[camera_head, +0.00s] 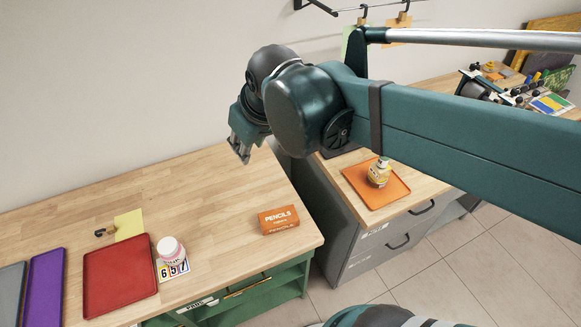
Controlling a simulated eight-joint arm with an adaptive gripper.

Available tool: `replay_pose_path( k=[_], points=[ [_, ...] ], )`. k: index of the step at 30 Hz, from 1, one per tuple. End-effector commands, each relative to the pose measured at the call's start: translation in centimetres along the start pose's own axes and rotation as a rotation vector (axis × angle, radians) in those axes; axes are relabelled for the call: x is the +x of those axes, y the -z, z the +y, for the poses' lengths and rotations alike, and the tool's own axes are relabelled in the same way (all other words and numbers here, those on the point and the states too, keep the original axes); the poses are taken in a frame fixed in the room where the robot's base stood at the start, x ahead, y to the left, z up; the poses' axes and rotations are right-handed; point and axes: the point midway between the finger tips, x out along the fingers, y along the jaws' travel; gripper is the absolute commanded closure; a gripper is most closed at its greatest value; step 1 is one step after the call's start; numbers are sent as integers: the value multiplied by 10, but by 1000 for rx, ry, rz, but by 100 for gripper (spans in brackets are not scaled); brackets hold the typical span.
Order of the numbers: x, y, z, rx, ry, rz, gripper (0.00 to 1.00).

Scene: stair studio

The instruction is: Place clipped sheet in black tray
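A yellow sheet (130,224) lies on the wooden table with a dark and tan clip (105,231) at its left edge. My gripper (239,152) hangs above the back right of the table, to the right of the sheet and well apart from it. Its fingers point down and nothing shows between them; their opening is too small to judge. A dark flat surface (344,152) on the grey cabinet, partly hidden by my arm, may be the black tray. A dark grey tray (10,292) is cut off at the left edge.
A red tray (120,277), purple tray (47,283), pink-and-white bottle (171,249), number card (173,269) and orange pencils box (279,219) are on the table. The table's back middle is clear.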

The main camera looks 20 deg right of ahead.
Motion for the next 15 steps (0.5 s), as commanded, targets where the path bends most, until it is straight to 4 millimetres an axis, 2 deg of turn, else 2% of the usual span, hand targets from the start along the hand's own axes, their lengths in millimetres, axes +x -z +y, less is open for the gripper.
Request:
replay_pose_path(
  k=[3, 15],
  points=[
    [-6, -24, 10, 60, -19, 22, 72],
    [-16, -90, 34, 242, -72, 96, 72]
  ],
)
